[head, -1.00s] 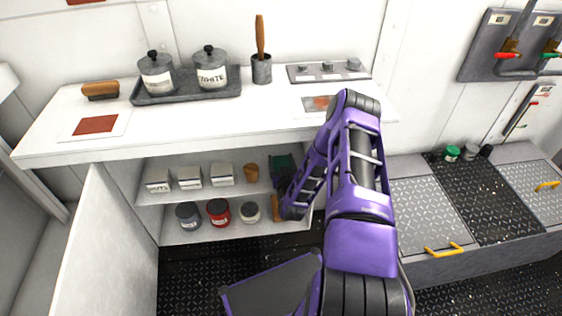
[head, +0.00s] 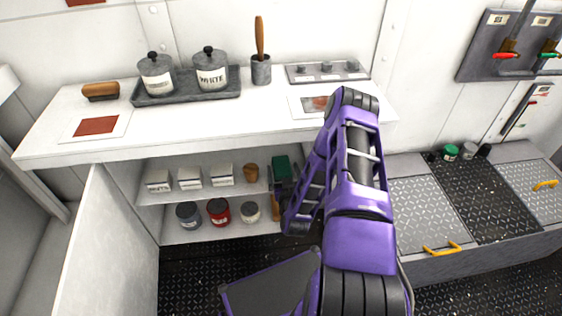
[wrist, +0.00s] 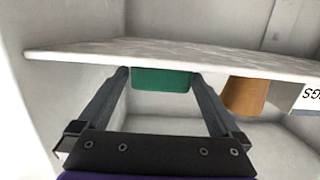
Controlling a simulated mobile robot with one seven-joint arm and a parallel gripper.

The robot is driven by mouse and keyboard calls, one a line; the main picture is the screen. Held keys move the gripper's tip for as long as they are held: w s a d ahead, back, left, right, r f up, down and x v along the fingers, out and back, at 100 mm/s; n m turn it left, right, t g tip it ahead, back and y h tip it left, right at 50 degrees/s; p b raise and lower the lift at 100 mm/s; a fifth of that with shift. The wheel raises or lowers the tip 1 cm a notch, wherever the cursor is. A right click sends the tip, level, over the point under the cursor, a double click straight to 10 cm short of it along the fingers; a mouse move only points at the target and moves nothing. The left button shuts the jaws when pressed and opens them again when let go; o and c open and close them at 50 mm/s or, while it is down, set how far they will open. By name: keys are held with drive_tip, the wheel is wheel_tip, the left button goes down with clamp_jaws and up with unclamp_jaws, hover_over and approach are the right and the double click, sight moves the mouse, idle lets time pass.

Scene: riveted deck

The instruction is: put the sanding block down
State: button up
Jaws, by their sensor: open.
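The sanding block, which I take to be the green block (head: 281,167), stands on the upper shelf under the counter, near its right end. In the wrist view, which looks upside down, the green block (wrist: 162,79) rests on the shelf surface between the fingertips. My gripper (wrist: 162,88) is open around it, with a thin gap at each side. In the head view my gripper (head: 283,188) is just in front of the block, partly hidden by my forearm.
The upper shelf (head: 205,194) also holds a brown tapered piece (head: 250,173) beside the block and several white boxes (head: 190,178). The white shelf wall is close on the block's other side. Paint pots, including a red one (head: 218,210), stand on the shelf below.

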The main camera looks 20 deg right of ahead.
drive_tip(key=v, duration=0.6)
drive_tip(key=shift+s+a, duration=0.1)
drive_tip(key=shift+s, duration=0.1)
